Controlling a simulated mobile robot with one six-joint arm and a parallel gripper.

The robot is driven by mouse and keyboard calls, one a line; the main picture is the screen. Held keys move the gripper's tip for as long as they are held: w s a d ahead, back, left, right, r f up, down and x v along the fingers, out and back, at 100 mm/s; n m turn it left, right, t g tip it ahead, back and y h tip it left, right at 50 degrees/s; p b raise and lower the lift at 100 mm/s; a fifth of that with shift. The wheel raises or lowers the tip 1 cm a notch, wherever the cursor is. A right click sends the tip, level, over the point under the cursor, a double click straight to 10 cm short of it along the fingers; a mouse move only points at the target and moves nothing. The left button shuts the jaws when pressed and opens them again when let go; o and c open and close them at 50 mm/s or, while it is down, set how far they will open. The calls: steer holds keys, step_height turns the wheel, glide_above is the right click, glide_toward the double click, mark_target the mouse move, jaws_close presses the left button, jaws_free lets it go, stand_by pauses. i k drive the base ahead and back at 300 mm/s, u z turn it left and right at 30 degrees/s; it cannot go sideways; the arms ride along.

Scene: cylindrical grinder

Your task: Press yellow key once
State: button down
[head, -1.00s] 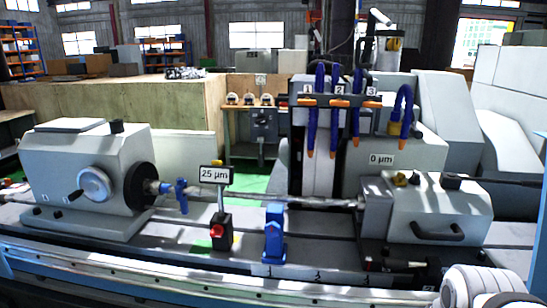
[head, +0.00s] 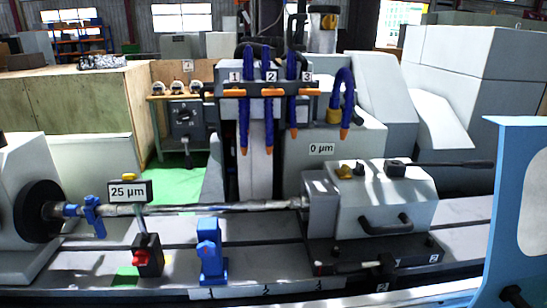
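A yellow fitting (head: 334,115) is at the base of the right blue hose (head: 346,90). My gripper is not in view.
A long shaft (head: 220,207) runs between the headstock (head: 25,170) and the tailstock. A "25 µm" display (head: 129,191) stands above a red-and-black base (head: 147,257). A blue rest (head: 211,252) stands in front. A light-blue panel (head: 512,185) blocks the right side.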

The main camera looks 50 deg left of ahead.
mark_target(126, 176)
steer(key=z, duration=0.75)
steer(key=k, duration=1.8)
steer(key=u, duration=2.05)
steer(key=i, duration=1.05)
steer(key=u, duration=0.1)
